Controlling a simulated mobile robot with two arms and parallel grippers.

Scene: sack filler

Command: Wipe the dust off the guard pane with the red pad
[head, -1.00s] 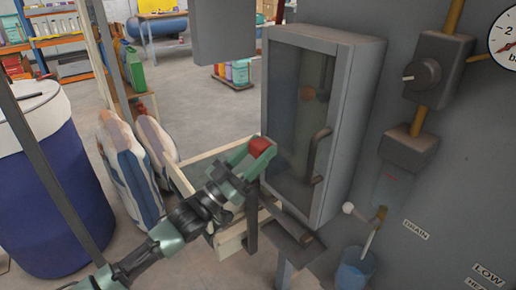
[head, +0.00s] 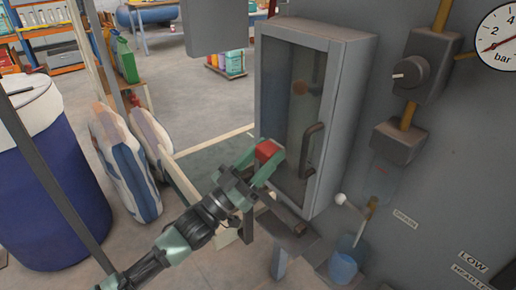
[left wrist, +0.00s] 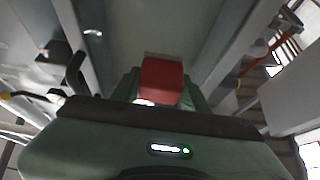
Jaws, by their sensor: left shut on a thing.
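My left gripper (head: 262,162) is shut on the red pad (head: 267,150). The pad also shows in the left wrist view (left wrist: 161,80), held between the green fingers. The guard pane (head: 294,95) is a dull, see-through panel in a grey frame, with a dark vertical handle (head: 311,150) on its right side. The pad is at the lower left of the pane in the head view; I cannot tell whether it touches. My right gripper is not in view.
A grey ledge (head: 285,222) juts out below the pane. A white-knobbed lever (head: 341,199) and a blue cup (head: 343,266) are to its right. Filled sacks (head: 126,165) and a blue drum (head: 45,170) stand at left. A grey box (head: 216,25) hangs above.

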